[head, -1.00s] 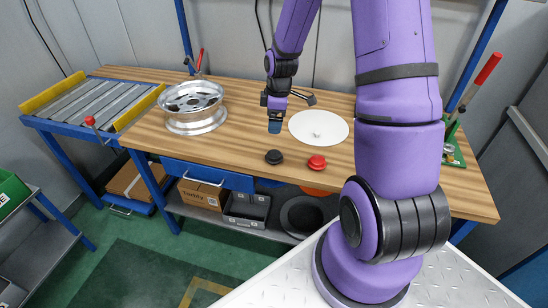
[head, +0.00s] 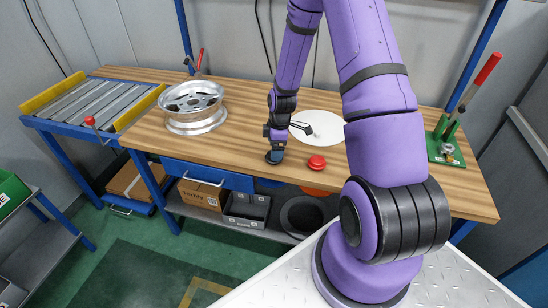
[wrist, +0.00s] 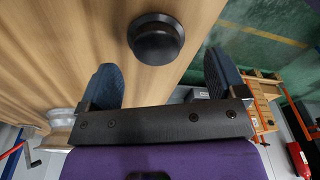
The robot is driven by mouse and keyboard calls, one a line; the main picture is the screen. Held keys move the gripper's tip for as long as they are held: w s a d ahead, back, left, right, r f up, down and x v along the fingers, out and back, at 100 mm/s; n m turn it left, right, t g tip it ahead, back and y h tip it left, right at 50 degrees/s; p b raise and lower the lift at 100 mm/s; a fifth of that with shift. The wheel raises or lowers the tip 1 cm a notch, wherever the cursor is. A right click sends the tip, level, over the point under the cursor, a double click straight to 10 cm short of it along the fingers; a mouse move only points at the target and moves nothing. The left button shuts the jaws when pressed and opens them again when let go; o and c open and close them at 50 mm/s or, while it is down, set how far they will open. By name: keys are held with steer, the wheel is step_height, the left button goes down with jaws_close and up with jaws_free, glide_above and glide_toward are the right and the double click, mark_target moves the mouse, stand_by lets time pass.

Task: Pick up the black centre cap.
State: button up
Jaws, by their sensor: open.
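The black centre cap (wrist: 156,39) sits on the wooden workbench, near its front edge. It is a round, dark, stepped disc. In the wrist view it lies ahead of the fingertips, between their lines and apart from both. My gripper (wrist: 160,78) is open and empty, with its two blue-padded fingers spread. In the head view my gripper (head: 275,157) is right over the cap and hides most of it.
A red cap (head: 316,162) lies close to the right of my gripper. A white disc (head: 320,126) lies behind it. A silver wheel rim (head: 193,108) stands at the left. A green fixture with a red-handled lever (head: 446,140) is at the right end.

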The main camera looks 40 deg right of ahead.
steer(key=shift+w+f, duration=0.15)
steer(key=shift+f, duration=0.95)
steer(key=shift+w+f, duration=0.1)
steer(key=shift+f, duration=0.95)
steer(key=c, duration=0.9)
